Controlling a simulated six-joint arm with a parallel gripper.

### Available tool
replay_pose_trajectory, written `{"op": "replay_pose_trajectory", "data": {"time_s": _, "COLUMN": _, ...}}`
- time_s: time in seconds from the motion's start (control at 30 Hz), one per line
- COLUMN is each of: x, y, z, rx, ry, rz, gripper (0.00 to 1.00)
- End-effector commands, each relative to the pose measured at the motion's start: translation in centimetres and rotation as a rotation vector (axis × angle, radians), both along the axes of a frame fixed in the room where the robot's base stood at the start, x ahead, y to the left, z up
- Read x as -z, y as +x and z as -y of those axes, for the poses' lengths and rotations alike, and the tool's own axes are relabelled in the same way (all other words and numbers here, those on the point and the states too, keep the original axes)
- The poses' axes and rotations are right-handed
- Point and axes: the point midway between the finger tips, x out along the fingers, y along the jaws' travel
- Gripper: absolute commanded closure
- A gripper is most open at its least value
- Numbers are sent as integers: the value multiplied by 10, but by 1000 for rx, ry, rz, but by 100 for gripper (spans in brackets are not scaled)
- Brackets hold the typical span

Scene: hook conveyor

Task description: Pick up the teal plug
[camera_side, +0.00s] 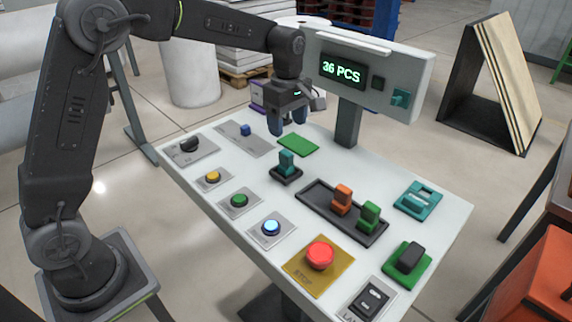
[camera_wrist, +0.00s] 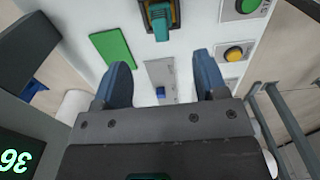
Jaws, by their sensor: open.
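The teal plug (camera_side: 286,160) stands upright in a small dark base (camera_side: 286,175) near the middle of the white panel. In the wrist view the teal plug (camera_wrist: 161,20) is at the top centre, beyond my fingertips. My gripper (camera_side: 288,125) is open and empty, pointing down above the back of the panel, behind the plug in the side view. Its two blue-grey fingers (camera_wrist: 160,70) are spread apart in the wrist view, with a small blue slider knob (camera_wrist: 160,91) on the panel showing between them.
A dark tray (camera_side: 318,212) holds an orange plug (camera_side: 342,198) and a green plug (camera_side: 369,215). A green pad (camera_side: 298,145) lies near my gripper. The display post (camera_side: 347,128) rises behind. Buttons, including a red stop button (camera_side: 320,254), line the near edge. A teal socket plate (camera_side: 418,198) is at right.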

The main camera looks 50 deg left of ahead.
Motion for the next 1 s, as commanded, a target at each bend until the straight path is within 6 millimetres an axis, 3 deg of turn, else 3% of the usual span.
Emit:
{"op": "replay_pose_trajectory", "data": {"time_s": 0.1, "x": 26, "y": -1, "z": 0, "rx": 1, "ry": 0, "rz": -6, "gripper": 34}}
{"op": "replay_pose_trajectory", "data": {"time_s": 0.3, "x": 56, "y": -1, "z": 0, "rx": 3, "ry": 0, "rz": -2, "gripper": 34}}
{"op": "replay_pose_trajectory", "data": {"time_s": 0.53, "x": 72, "y": -1, "z": -1, "rx": 3, "ry": 0, "rz": -3, "gripper": 34}}
{"op": "replay_pose_trajectory", "data": {"time_s": 0.8, "x": 110, "y": -1, "z": -5, "rx": 4, "ry": 0, "rz": -3, "gripper": 34}}
{"op": "replay_pose_trajectory", "data": {"time_s": 1.0, "x": 116, "y": 0, "z": -5, "rx": 4, "ry": 0, "rz": 1, "gripper": 34}}
